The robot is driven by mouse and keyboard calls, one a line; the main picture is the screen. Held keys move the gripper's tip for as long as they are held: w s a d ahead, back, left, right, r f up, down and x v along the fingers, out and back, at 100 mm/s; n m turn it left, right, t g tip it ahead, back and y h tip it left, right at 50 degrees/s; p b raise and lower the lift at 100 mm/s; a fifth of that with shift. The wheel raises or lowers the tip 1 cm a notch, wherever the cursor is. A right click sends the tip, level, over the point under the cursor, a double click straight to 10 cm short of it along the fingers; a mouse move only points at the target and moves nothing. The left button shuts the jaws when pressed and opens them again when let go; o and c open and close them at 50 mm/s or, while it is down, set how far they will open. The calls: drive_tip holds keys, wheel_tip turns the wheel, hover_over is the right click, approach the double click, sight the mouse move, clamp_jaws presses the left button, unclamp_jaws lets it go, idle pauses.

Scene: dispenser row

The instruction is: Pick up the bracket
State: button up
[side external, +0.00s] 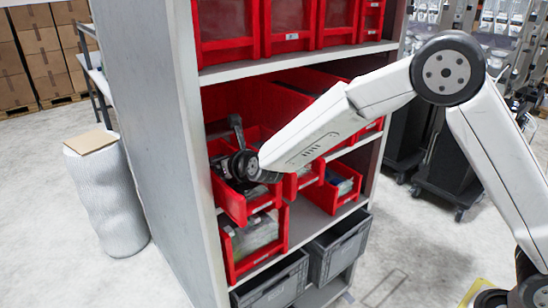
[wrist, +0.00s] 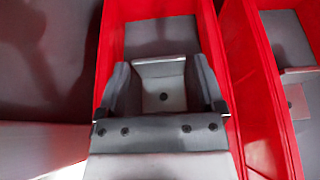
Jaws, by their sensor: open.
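The bracket (wrist: 163,92) is a light grey metal piece with a raised edge and a dark hole, inside a narrow red bin (wrist: 213,45) in the wrist view. My gripper (wrist: 161,72) is open, with one dark finger on each side of the bracket. Whether the fingers touch it cannot be told. In the side view my gripper (side external: 250,167) is at a red bin (side external: 233,207) on the middle shelf. My gripper and the bin wall hide the bracket there.
A second red bin (wrist: 266,60) stands close on the right in the wrist view, with a similar plate in it. The grey shelf side (side external: 150,110) is left of my gripper. More red bins (side external: 290,22) are above, and grey crates (side external: 338,246) below.

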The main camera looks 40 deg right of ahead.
drive_tip(key=shift+c, duration=0.2)
drive_tip(key=c, duration=1)
drive_tip(key=shift+c, duration=0.2)
drive_tip(key=shift+r, duration=0.1)
drive_tip(key=shift+r, duration=0.85)
drive_tip(key=s+d+r, duration=0.3)
drive_tip(key=s+r, duration=0.8)
drive_tip(key=s, duration=0.2)
drive_tip(key=shift+s, duration=0.35)
drive_tip(key=shift+a+r, duration=0.1)
drive_tip(key=shift+a, duration=0.1)
